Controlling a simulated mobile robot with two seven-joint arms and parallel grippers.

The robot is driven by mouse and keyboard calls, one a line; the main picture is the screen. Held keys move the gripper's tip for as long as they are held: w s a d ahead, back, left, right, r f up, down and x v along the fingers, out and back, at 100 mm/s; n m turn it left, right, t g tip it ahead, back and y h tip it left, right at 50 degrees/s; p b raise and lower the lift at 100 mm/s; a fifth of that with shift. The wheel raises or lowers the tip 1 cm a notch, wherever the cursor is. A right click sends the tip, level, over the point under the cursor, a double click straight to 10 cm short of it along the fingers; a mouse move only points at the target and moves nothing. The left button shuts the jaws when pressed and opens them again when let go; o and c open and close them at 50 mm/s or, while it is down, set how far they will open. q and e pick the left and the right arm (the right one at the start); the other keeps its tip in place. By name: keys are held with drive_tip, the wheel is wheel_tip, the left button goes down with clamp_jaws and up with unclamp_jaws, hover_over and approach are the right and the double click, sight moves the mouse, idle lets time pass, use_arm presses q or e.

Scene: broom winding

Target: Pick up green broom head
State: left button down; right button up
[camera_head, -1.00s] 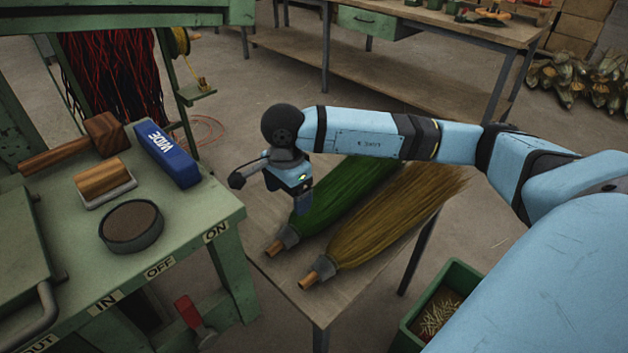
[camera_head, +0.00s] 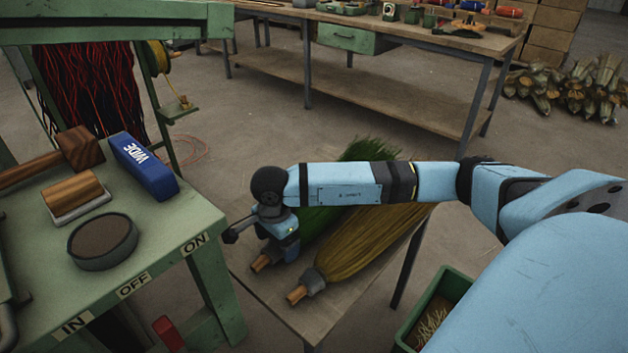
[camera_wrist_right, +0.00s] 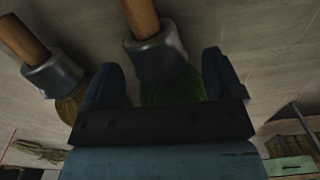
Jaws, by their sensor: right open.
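The green broom head (camera_head: 368,150) lies on the small table, its wooden stub (camera_head: 261,263) toward the front left. My right arm crosses over it and hides its middle. My right gripper (camera_head: 284,252) is low over its collar end, pointing down. In the right wrist view, the open fingers (camera_wrist_right: 158,76) stand on either side of the green broom head's grey collar (camera_wrist_right: 158,57) and the start of its green bristles. I cannot tell whether they touch it. My left gripper is not in view.
A yellow-brown broom head (camera_head: 365,243) lies close beside the green one. The small table (camera_head: 335,300) has bare wood in front. A green machine bench (camera_head: 170,235) stands at the left. A green bin (camera_head: 435,308) stands at the lower right.

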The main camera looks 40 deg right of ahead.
drive_tip(key=shift+f, duration=0.95)
drive_tip(key=shift+r, duration=0.1)
drive_tip(key=c, duration=1.1)
drive_tip(key=shift+c, duration=0.4)
drive_tip(key=shift+r, duration=0.1)
